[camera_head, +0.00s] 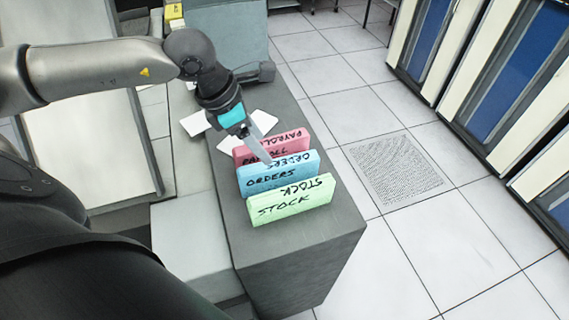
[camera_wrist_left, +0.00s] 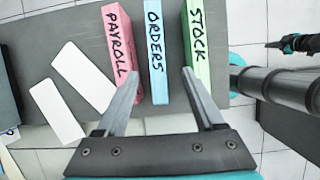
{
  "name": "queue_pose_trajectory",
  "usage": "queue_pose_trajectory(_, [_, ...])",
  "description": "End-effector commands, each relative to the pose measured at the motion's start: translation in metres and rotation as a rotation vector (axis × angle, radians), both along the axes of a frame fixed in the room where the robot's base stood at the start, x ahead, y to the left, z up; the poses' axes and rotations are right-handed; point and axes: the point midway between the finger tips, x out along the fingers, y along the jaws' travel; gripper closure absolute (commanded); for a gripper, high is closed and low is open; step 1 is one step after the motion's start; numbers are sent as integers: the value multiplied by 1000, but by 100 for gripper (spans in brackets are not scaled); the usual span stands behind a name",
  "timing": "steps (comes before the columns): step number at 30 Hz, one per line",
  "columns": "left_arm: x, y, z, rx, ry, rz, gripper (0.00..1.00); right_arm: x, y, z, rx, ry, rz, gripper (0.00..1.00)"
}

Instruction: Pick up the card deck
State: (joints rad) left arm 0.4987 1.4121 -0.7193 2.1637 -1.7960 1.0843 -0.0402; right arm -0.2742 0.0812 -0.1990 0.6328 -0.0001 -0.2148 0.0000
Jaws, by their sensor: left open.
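Three card decks stand upright in a row on the grey counter (camera_head: 310,245): pink PAYROLL (camera_head: 287,142), blue ORDERS (camera_head: 290,178) and green STOCK (camera_head: 300,203). In the left wrist view, pink PAYROLL (camera_wrist_left: 118,40), blue ORDERS (camera_wrist_left: 155,50) and green STOCK (camera_wrist_left: 197,40) run from left to right. My left gripper (camera_head: 262,150) is open and empty. In its wrist view, the fingertips (camera_wrist_left: 160,75) appear on either side of the blue deck's line; their height above it is unclear. A small dark and teal part (camera_wrist_left: 290,43), apparently my right gripper, shows at the right edge.
Loose white cards (camera_wrist_left: 58,110) lie flat on the counter to the left of the pink deck in the wrist view. Tiled floor (camera_head: 400,255) is open right of the counter. Blue and cream cabinets (camera_head: 500,75) stand along the right side.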

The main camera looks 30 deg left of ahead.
Motion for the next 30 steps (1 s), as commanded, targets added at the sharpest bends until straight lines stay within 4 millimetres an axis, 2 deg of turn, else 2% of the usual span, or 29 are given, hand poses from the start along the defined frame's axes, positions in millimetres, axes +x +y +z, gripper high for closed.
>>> queue_pose_trajectory(1, [2,-5,-9,-6,3,-2,30,-20,-1,0,-3,32,1,100])
queue_pose_trajectory(3, [7,-8,-21,-7,3,-1,30,-38,-2,0,-5,63,1,100])
queue_pose_trajectory(6, [12,-13,-39,-8,2,-1,30,-48,-2,1,-7,80,2,100])
queue_pose_trajectory(12, [22,-21,-68,-7,0,0,30,-37,-1,3,-4,62,2,100])
queue_pose_trajectory(18, [25,-23,-78,-6,0,-1,30,-17,1,5,0,26,2,100])
queue_pose_trajectory(30, [42,-29,-119,-8,1,0,30,-26,0,9,-1,41,1,100])
